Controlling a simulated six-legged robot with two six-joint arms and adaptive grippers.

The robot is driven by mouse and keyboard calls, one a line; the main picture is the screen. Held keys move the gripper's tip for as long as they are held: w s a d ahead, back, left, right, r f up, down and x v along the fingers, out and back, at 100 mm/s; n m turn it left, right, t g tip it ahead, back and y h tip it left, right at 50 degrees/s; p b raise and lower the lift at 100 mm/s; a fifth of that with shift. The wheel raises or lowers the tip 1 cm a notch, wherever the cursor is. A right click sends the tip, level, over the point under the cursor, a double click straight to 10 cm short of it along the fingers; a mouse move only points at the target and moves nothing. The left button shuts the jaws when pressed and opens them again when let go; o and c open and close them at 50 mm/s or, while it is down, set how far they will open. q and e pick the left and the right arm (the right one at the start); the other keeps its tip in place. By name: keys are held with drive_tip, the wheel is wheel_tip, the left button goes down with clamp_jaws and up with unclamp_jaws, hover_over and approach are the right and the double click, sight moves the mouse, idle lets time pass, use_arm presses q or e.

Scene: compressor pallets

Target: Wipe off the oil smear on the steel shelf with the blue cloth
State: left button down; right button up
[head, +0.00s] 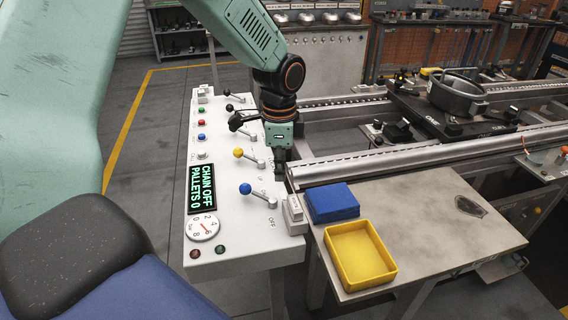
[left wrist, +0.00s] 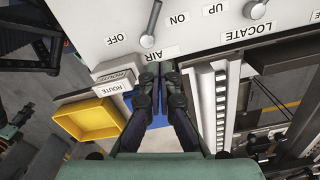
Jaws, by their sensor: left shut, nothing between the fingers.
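The blue cloth (head: 332,201) lies as a folded block on the left back part of the steel shelf (head: 425,250). The oil smear (head: 470,206) is a dark patch with a greyish middle on the right part of the shelf. My left gripper (head: 280,176) points down by the right edge of the control panel, behind and left of the cloth, apart from it. In the left wrist view its fingers (left wrist: 160,74) are together and empty, and they hide much of the blue cloth (left wrist: 159,122). My right gripper is in neither view.
A yellow tray (head: 360,256) stands on the shelf in front of the cloth; it also shows in the left wrist view (left wrist: 88,120). The white control panel (head: 232,226) with levers is to the left. A conveyor rail (head: 400,160) runs behind the shelf. The shelf's middle is clear.

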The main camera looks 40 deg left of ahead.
sight(282, 199)
use_arm(q)
drive_tip(key=f, duration=0.2)
drive_tip(key=f+b, duration=0.1)
drive_tip(key=f, duration=0.4)
drive_tip(key=shift+w+b, duration=0.25)
drive_tip(key=shift+b, duration=0.1)
drive_tip(key=d, duration=0.1)
drive_tip(key=w+d, duration=0.1)
drive_tip(key=shift+w+d+r, duration=0.15)
drive_tip(key=shift+d+r, duration=0.2)
drive_tip(key=shift+r, duration=0.05)
drive_tip(key=shift+w+d, duration=0.2)
drive_tip(key=shift+w+f+b, duration=0.1)
drive_tip(key=shift+w+b, duration=0.1)
drive_tip(key=shift+b, duration=0.1)
drive_tip(key=shift+s, duration=0.15)
